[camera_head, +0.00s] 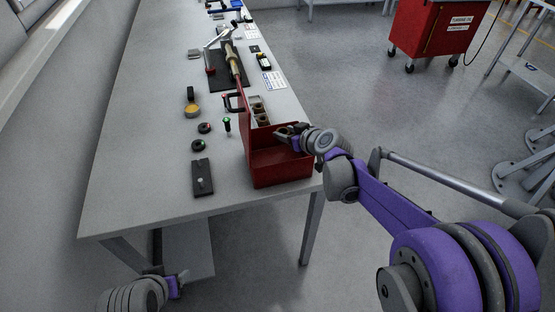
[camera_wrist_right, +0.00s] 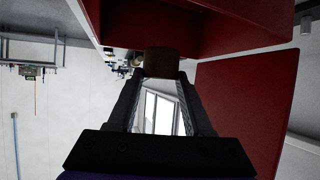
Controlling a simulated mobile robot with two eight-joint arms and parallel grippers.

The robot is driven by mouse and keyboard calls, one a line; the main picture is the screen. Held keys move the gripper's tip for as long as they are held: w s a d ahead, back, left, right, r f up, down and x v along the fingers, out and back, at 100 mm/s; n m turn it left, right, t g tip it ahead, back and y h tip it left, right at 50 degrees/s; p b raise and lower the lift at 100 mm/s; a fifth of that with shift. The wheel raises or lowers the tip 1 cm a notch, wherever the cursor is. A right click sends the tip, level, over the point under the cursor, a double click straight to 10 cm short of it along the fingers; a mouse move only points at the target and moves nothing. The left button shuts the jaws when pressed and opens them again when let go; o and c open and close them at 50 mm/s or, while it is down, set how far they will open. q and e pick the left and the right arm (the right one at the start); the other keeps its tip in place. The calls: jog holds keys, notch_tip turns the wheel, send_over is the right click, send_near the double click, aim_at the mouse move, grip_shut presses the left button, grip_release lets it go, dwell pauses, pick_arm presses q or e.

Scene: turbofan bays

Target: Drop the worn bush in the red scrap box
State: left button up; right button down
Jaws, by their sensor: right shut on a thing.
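The red scrap box (camera_head: 282,170) stands at the front right corner of the grey workbench, open at the top. My right gripper (camera_head: 283,133) reaches in from the right over its back part. In the right wrist view the fingers (camera_wrist_right: 161,85) are shut on a brown cylinder, the worn bush (camera_wrist_right: 161,62). Red walls of the box (camera_wrist_right: 240,105) show close beside and above it there. In the head view the bush is too small and covered to make out. My left gripper (camera_head: 178,280) is low at the bottom left, beside the bench; its jaws are unclear.
A small tray with brown bushes (camera_head: 258,104) sits directly behind the box. A black plate (camera_head: 202,178), a green-topped tool (camera_head: 227,125) and small round parts lie to the left. A shaft on a dark mat (camera_head: 232,65) lies further back. The front left bench top is clear.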

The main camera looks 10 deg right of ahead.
notch_tip(320, 180, down, 2)
jog(key=shift+s+f+b, duration=0.1)
jog(key=shift+f+b, duration=0.1)
jog(key=shift+b, duration=0.25)
jog(key=shift+c, duration=1.2)
grip_release()
jog(key=shift+r, duration=0.1)
jog(key=v, duration=1)
jog(key=shift+s+r+p, duration=0.2)
jog(key=shift+s+p, duration=0.1)
jog(key=shift+p, duration=0.1)
jog(key=shift+d, duration=0.1)
